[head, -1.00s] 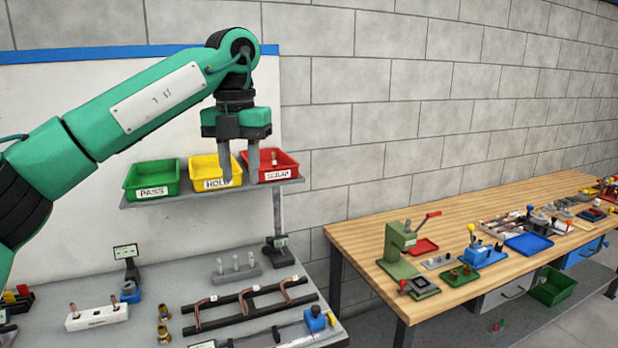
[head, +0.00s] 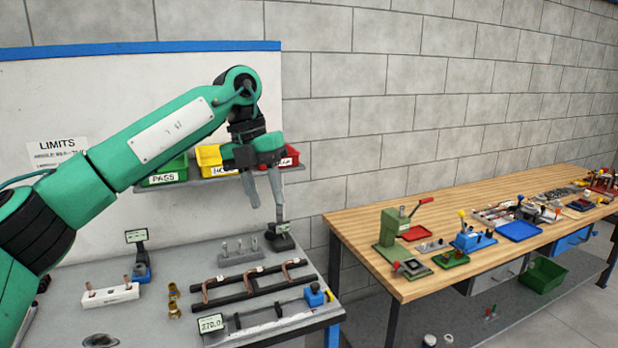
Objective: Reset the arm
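My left gripper (head: 263,194) hangs in front of the shelf of bins in the head view, its fingers pointing down and tilted a little to the right. The fingers are apart with nothing between them. Behind it are the green PASS bin (head: 165,172), the yellow HOLD bin (head: 208,157), partly hidden by my gripper, and the red bin (head: 290,155), mostly hidden. Copper tubes (head: 291,266) lie across a black rack (head: 236,296) on the grey bench below. My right gripper is not in view.
The grey bench (head: 190,261) also holds a white block with copper pieces (head: 111,293), brass fittings (head: 173,301), and a display reading 270.0 (head: 211,324). A wooden table (head: 362,220) with a green press (head: 392,228) and other tools stands to the right.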

